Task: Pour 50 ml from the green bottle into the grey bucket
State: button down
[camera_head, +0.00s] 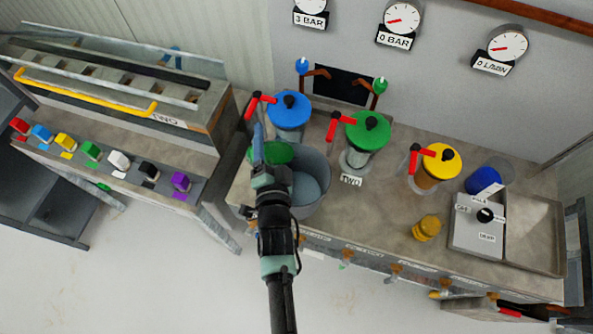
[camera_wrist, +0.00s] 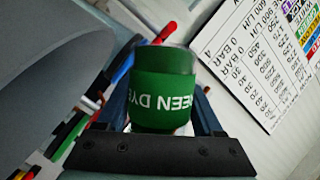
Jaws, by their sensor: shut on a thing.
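My gripper (camera_wrist: 163,112) is shut on the green bottle (camera_wrist: 163,88), with a dark finger on each side of it. The bottle's white "GREEN DYE" lettering shows upside down in the wrist view. In the head view my gripper (camera_head: 262,150) is at the left side of the grey bucket (camera_head: 318,170), with green showing beside its fingers. The bucket stands on the bench, and its big grey side also shows at the left of the wrist view (camera_wrist: 55,60). I cannot tell how far the bottle is tilted or whether any liquid flows.
Blue (camera_head: 288,110), green (camera_head: 368,132) and yellow (camera_head: 438,165) lidded pots with red handles line the bench. A yellow bottle (camera_head: 426,228) and a grey control box (camera_head: 478,222) stand to the right. A rack with coloured blocks (camera_head: 120,162) is at the left.

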jog(key=shift+a+f+m+t+b, duration=0.15)
jog(key=shift+m+t+b, duration=0.25)
jog(key=shift+m+b, duration=0.55)
dwell(1.5)
jog(key=shift+w+r+m+b, duration=0.1)
jog(key=shift+r+m+b, duration=0.2)
jog(key=shift+r+m, duration=0.4)
dwell(1.8)
jog(key=shift+a+f+m+t+b, duration=0.15)
jog(key=shift+a+m+t+b, duration=0.25)
jog(key=shift+m+b, duration=0.75)
dwell(1.9)
